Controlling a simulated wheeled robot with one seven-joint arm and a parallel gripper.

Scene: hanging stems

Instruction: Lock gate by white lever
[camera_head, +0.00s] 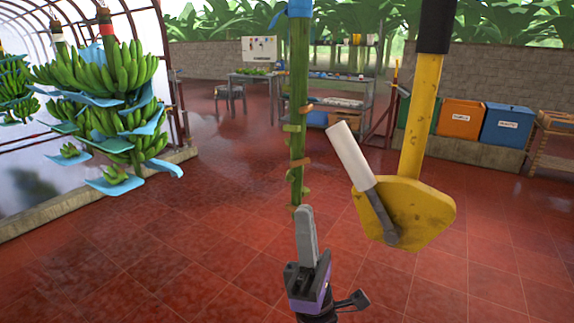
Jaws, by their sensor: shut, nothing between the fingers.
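The white lever (350,156) is a thick white grip on a grey metal arm. It tilts up and to the left from its pivot on a yellow plate (418,214). The plate hangs at the lower end of a yellow bar (421,115) on the right of the middle. My gripper (305,212) is shut and empty, pointing up, below and to the left of the white lever and apart from it in the picture. Its fingertips overlap the lower end of a hanging green stem (299,100). Whether they touch the stem, I cannot tell.
Banana bunches (105,90) with blue sheets hang at the left. Bins, including an orange one (461,118) and a blue one (507,125), stand along the back right wall. A shelf (335,90) stands behind the stem. The red tiled floor (200,230) is clear.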

